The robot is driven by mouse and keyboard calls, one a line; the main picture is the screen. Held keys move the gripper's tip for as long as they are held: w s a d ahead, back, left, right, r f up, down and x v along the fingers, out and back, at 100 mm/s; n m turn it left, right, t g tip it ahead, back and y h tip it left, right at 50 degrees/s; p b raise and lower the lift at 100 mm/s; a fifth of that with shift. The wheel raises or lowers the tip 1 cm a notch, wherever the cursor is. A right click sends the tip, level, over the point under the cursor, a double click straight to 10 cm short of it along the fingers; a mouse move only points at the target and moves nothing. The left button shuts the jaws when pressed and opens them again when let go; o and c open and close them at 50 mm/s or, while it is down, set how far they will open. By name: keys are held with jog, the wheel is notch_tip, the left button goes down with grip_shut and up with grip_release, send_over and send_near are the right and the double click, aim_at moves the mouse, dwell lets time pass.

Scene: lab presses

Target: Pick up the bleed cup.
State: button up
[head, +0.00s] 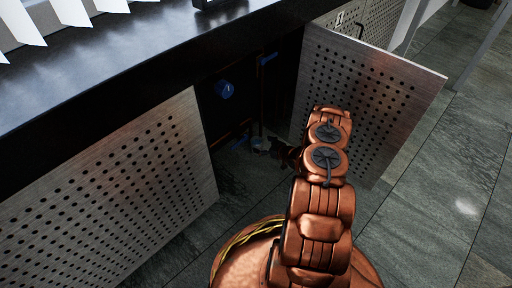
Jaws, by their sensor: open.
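I cannot tell for sure which thing is the bleed cup. A small pale object (257,142) and a small blue piece (242,142) lie low in the dark opening of the cabinet, just left of my gripper. A round blue object (224,89) shows higher up inside the opening, at the left. My gripper (276,149) is open at the end of my copper arm, low in front of the opening. It is small and dark here and partly hidden by my arm, and I see nothing clearly between its fingers.
A perforated door stands open on the left (120,190) and another on the right (370,100), with my arm overlapping the right one. A dark worktop (130,60) lies above the opening. A blue bar (268,59) shows inside. The tiled floor (440,190) is clear at right.

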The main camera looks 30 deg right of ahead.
aim_at(258, 142)
jog(key=b+x, duration=0.2)
jog(key=x, duration=0.2)
jog(key=shift+w+b, duration=0.1)
jog(key=shift+b, duration=0.2)
jog(key=shift+w+a, duration=0.1)
jog(key=shift+w, duration=0.25)
jog(key=shift+c, duration=0.3)
jog(key=shift+r, duration=0.1)
jog(key=c, duration=1.3)
